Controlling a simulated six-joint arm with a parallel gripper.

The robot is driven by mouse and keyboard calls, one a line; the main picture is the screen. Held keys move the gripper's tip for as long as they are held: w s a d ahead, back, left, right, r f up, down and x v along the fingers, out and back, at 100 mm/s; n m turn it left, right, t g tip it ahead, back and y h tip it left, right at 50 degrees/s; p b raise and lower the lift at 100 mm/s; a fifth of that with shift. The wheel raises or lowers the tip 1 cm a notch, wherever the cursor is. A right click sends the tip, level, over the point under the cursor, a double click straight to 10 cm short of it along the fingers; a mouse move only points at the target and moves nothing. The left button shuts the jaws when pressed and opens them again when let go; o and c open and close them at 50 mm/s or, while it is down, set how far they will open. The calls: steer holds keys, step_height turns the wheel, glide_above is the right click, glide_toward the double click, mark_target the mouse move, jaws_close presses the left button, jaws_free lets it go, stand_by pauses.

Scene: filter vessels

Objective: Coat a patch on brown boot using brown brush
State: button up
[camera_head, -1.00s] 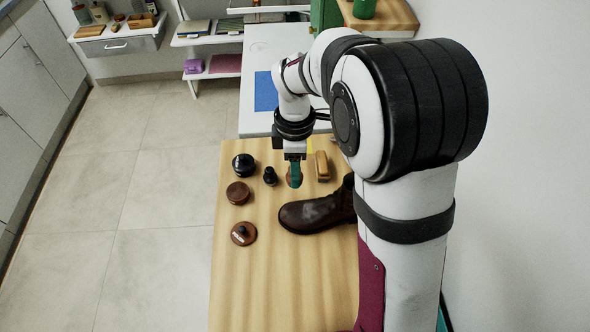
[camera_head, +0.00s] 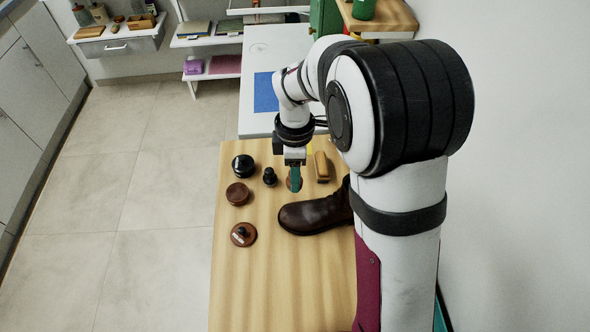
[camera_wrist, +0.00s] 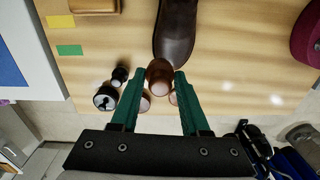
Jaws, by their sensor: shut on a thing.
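My gripper (camera_head: 295,180) points down over the wooden table, beyond the toe of the brown boot. In the wrist view its green fingers (camera_wrist: 160,74) are closed on the sides of a brown, rounded thing, which looks like the brown brush (camera_wrist: 159,77). Only a little of the brush (camera_head: 289,182) shows behind the fingers in the head view; I cannot tell whether it touches the table. The brown boot (camera_head: 312,216) lies with its toe to the left, its rear hidden by my arm. Its toe (camera_wrist: 173,48) is above the fingertips in the wrist view.
A black brush (camera_head: 270,177), a black-lidded jar (camera_head: 244,165), a brown jar (camera_head: 238,194) and a brown lid with a knob (camera_head: 243,234) stand left of the gripper. A wooden block-like brush (camera_head: 322,168) lies to the right. The table's near part is clear.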

steer(key=shift+f, duration=2.7)
steer(key=shift+s+f, duration=0.65)
steer(key=shift+s, duration=0.15)
steer(key=shift+s+d, duration=0.15)
steer(key=shift+s, duration=1.35)
steer(key=shift+s+f, duration=0.15)
steer(key=shift+s, duration=0.6)
steer(key=shift+w, duration=2.75)
steer(key=r, duration=0.2)
steer(key=shift+w+r, duration=0.4)
steer(key=shift+s+r, duration=0.1)
steer(key=shift+r, duration=2.75)
